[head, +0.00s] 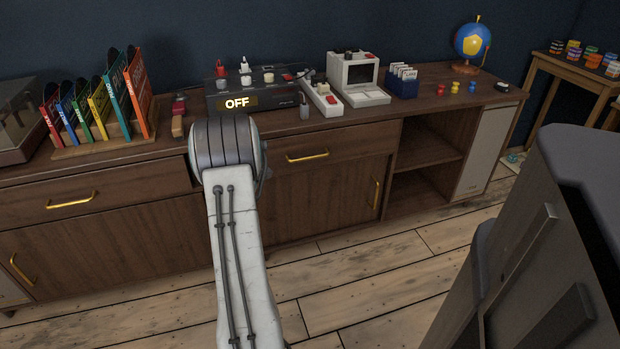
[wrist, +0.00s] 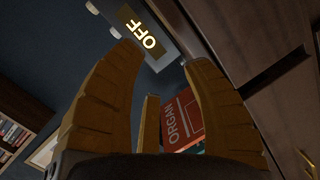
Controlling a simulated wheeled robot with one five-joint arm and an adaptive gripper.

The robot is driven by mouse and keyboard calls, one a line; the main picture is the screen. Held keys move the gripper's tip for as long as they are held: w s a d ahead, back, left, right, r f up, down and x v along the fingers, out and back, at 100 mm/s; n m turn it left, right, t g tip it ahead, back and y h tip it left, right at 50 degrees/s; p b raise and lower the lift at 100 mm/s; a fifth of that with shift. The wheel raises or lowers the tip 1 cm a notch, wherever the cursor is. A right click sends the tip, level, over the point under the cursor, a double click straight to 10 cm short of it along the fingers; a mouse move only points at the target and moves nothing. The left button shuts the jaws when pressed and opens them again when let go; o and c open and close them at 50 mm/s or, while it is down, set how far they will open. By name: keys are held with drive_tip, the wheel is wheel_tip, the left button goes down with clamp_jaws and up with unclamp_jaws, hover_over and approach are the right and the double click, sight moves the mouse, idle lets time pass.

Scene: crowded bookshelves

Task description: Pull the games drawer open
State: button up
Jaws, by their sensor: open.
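The dark wooden cabinet shows two drawer fronts with gold bar handles in the head view: a left drawer (head: 110,187) with its handle (head: 72,199), and a right drawer (head: 340,147) with its handle (head: 307,156). Both look closed where visible; neither carries a readable games label. My arm covers the cabinet front between them and hides my gripper in the head view.
On the cabinet top stand a rack of coloured sleeves (head: 100,105), a black console lit OFF (head: 237,103), a small white computer (head: 357,80) and a globe (head: 472,42). Open shelves (head: 428,150) are right of the drawers. Wooden floor (head: 400,265) lies clear in front.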

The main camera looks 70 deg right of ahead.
drive_tip(key=s+d+f+g+h+b, duration=0.2)
drive_tip(key=s+d+f+h+b, duration=0.1)
drive_tip(key=s+d+f, duration=0.45)
drive_tip(key=g+h+b, duration=0.2)
drive_tip(key=h+b, duration=0.1)
drive_tip(key=b, duration=0.1)
approach(310, 158)
drive_tip(key=d, duration=0.3)
drive_tip(key=shift+w+r+b+x, duration=0.1)
drive_tip(key=shift+r+b+x, duration=0.1)
drive_tip(key=shift+b+x, duration=1.3)
drive_tip(key=shift+w+r+b+x, duration=0.15)
drive_tip(key=shift+b+x, duration=0.6)
drive_tip(key=shift+x, duration=1.45)
drive_tip(key=shift+n, duration=0.3)
drive_tip(key=shift+c, duration=0.3)
clamp_jaws()
